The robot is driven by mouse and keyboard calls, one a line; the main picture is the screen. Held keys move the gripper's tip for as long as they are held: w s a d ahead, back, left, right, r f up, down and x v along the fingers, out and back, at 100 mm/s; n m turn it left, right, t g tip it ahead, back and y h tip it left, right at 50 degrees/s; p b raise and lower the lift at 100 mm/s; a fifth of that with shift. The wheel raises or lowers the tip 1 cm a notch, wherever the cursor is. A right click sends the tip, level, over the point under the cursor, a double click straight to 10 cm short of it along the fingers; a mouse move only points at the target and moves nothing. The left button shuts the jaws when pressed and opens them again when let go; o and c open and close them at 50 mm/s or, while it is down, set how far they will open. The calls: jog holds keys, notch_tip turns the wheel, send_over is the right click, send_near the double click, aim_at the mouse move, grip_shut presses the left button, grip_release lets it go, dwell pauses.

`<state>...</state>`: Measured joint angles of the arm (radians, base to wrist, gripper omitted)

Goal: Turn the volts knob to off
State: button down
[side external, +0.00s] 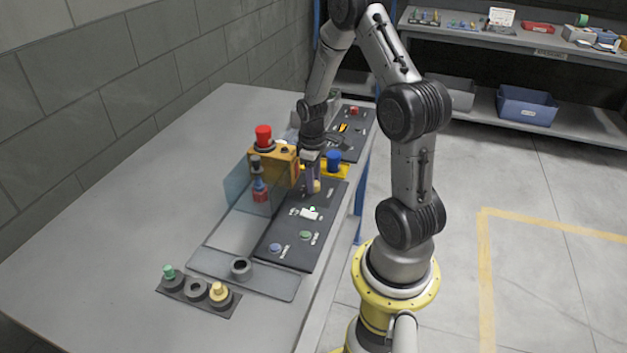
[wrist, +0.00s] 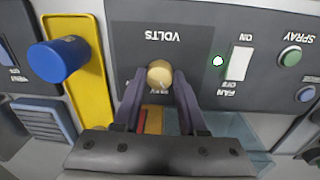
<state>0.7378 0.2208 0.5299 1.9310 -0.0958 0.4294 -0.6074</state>
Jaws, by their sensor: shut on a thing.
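The volts knob (wrist: 159,74) is a round cream-yellow knob on a dark grey panel (wrist: 205,30), with the word VOLTS upside down above it in the wrist view. My gripper (wrist: 159,80) has one finger on each side of the knob and is shut on it. In the side view my gripper (side external: 313,186) reaches down to the far part of the panel, and a bit of the knob (side external: 317,185) shows by the fingertips. The small marks around the knob are partly hidden by the fingers, and I cannot read which one it points to.
A white fan switch (wrist: 238,60) with a lit green lamp (wrist: 218,61) and a green spray button (wrist: 290,57) share the panel. A blue knob on a yellow plate (wrist: 58,58) stands close beside my gripper. An orange box with a red button (side external: 263,135) and a clear shield (side external: 238,190) stand nearby.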

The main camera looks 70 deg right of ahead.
jog(key=n, duration=0.5)
jog(key=shift+n, duration=0.4)
dwell(0.3)
jog(key=shift+c, duration=2.3)
grip_release()
jog(key=shift+r, duration=0.15)
notch_tip(320, 180, up, 14)
jog(key=shift+s+a+f, duration=0.2)
jog(key=shift+a, duration=0.1)
